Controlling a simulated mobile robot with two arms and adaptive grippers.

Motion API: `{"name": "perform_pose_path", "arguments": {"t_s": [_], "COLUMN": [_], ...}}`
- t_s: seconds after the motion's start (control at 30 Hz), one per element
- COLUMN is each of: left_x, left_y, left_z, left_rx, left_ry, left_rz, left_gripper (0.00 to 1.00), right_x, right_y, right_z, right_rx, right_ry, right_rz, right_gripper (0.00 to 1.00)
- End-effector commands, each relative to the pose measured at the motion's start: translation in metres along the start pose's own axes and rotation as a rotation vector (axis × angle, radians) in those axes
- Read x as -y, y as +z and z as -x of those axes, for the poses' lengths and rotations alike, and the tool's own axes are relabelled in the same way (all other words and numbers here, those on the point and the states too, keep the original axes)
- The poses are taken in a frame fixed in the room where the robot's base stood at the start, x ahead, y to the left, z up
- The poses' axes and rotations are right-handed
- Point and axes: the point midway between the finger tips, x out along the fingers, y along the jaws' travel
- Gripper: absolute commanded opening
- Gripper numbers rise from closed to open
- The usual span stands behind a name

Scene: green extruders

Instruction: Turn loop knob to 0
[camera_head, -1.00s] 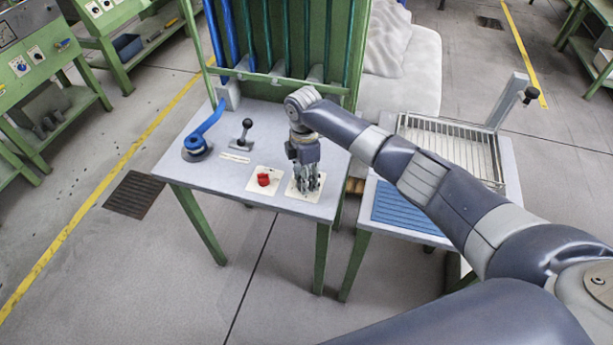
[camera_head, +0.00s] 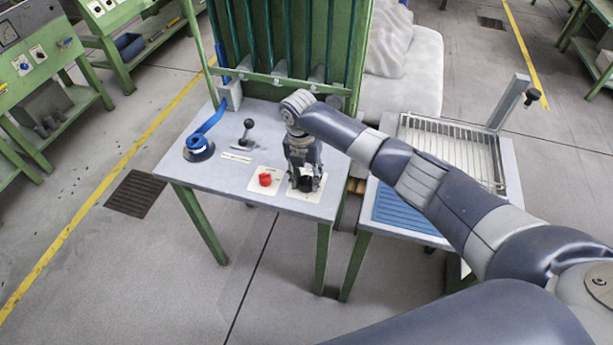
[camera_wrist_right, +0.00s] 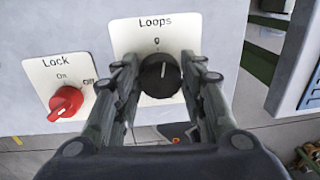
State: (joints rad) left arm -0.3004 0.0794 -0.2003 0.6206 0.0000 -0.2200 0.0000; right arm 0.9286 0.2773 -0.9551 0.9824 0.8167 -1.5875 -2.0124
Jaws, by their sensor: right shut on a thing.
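The black loop knob (camera_wrist_right: 160,76) sits on a white plate labelled "Loops" (camera_wrist_right: 126,36) in the right wrist view. My left gripper does not show.
A red lock knob (camera_head: 265,180) sits on its own plate just left; it also shows in the right wrist view (camera_wrist_right: 66,102). A black ball lever (camera_head: 247,126) and a blue-handled part (camera_head: 198,146) stand further left on the grey table. A blue ribbed mat (camera_head: 402,205) lies at right.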

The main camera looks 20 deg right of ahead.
Motion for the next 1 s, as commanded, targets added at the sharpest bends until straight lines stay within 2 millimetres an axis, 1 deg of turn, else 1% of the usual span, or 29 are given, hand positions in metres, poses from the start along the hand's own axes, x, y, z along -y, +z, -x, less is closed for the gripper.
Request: {"name": "perform_pose_path", "arguments": {"t_s": [0.2, 0.4, 0.97, 1.0], "left_x": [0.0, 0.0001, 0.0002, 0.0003], "left_y": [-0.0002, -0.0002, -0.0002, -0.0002], "left_z": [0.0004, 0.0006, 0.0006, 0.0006], "left_rx": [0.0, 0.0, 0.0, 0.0], "left_ry": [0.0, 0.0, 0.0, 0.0], "left_rz": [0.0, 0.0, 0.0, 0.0], "left_gripper": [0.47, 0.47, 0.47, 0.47], "right_x": [0.0001, -0.0001, -0.0003, -0.0003], "right_y": [-0.0014, -0.0016, -0.0018, -0.0018], "right_z": [-0.0012, -0.0012, -0.0013, -0.0013], "right_rx": [0.007, 0.011, 0.013, 0.013], "right_ry": [-0.002, -0.002, -0.002, -0.001], "right_rz": [0.128, 0.194, 0.223, 0.223], "right_gripper": [0.14, 0.14, 0.14, 0.45]}}
